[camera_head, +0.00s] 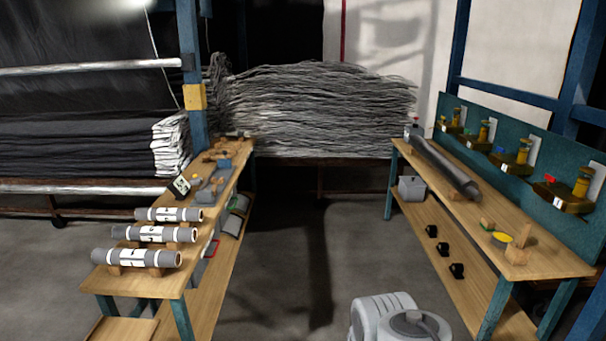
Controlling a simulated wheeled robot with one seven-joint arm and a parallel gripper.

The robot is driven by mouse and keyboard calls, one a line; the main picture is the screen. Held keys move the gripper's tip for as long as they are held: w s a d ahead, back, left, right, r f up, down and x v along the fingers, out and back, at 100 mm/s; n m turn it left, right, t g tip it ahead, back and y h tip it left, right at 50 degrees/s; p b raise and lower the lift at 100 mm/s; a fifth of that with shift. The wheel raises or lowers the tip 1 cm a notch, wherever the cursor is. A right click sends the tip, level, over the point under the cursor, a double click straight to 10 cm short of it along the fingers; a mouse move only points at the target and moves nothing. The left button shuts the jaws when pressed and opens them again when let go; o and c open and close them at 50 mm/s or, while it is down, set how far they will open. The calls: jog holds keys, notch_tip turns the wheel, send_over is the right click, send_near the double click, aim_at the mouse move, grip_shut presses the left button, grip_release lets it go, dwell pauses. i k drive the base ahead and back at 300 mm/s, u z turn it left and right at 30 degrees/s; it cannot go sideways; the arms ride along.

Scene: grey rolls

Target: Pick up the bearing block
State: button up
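I cannot tell for sure which thing is the bearing block. Several small items could be it. Black rounded pieces (443,248) stand in a row on the lower shelf of the right bench. A grey block-like box (411,188) sits farther back on that same shelf. Blue-grey blocky parts (207,193) lie on the left bench top, too small to make out. My gripper is not in view. Only a pale grey part of my own arm shows at the bottom, right of centre, in the aisle and apart from both benches.
The left bench (105,281) carries grey rolls (152,235) on wooden cradles. The right bench (560,262) holds a long grey roller (443,167), small wooden blocks and a teal panel (549,167) with brass fittings. Bare floor (305,260) lies between them. Stacked grey sheets (320,110) close the back.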

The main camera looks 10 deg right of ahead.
aim_at(442, 247)
jog(key=u, duration=0.05)
jog(key=i, duration=2.55)
jog(key=z, duration=0.85)
jog(key=i, duration=1.2)
jog(key=z, duration=0.35)
